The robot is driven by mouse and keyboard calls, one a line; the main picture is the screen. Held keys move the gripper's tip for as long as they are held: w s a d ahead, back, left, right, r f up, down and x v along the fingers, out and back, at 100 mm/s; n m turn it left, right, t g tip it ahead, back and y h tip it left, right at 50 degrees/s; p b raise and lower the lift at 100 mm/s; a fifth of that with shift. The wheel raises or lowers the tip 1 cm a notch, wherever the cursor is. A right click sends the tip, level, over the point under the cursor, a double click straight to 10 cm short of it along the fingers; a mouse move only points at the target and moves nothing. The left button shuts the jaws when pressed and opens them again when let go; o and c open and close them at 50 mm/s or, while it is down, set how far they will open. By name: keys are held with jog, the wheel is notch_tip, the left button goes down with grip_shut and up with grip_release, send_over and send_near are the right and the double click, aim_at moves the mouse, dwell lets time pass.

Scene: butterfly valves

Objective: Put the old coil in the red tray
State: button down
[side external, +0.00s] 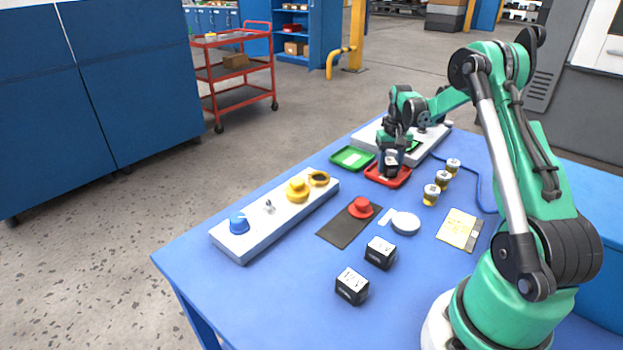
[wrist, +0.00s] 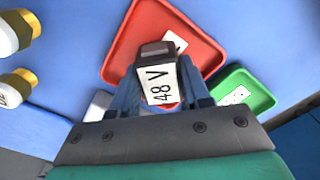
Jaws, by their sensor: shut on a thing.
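The old coil (wrist: 158,80) is a dark block with a white label reading 48 V. My gripper (wrist: 160,92) is shut on it, one finger on each side. The red tray (wrist: 190,28) lies just beyond and beneath the coil in the wrist view, with a white label on its floor. In the side view the coil (side external: 391,168) is at my gripper (side external: 391,162), over the red tray (side external: 402,180). I cannot tell whether the coil touches the tray floor.
A green tray (side external: 352,158) lies beside the red one. Several yellow-and-white cylinders (side external: 443,180) stand to the right. Two black boxes (side external: 380,253) with white labels are nearer the front. A white base (side external: 262,232) with blue and yellow parts lies at left.

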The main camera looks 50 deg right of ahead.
aim_at(390, 161)
jog(key=shift+f, duration=0.1)
jog(key=shift+c, duration=2.1)
grip_release()
notch_tip(390, 161, up, 12)
jog(key=w+a+r+n+t, duration=0.1)
jog(key=w+a+r+n, duration=0.15)
jog(key=a, duration=0.55)
jog(key=s+a+f+n+t, duration=0.1)
jog(key=s+a+n+t, duration=0.2)
jog(key=a, duration=0.8)
jog(key=s+a+n+t, duration=0.3)
jog(key=a, duration=0.8)
jog(key=shift+f, duration=0.35)
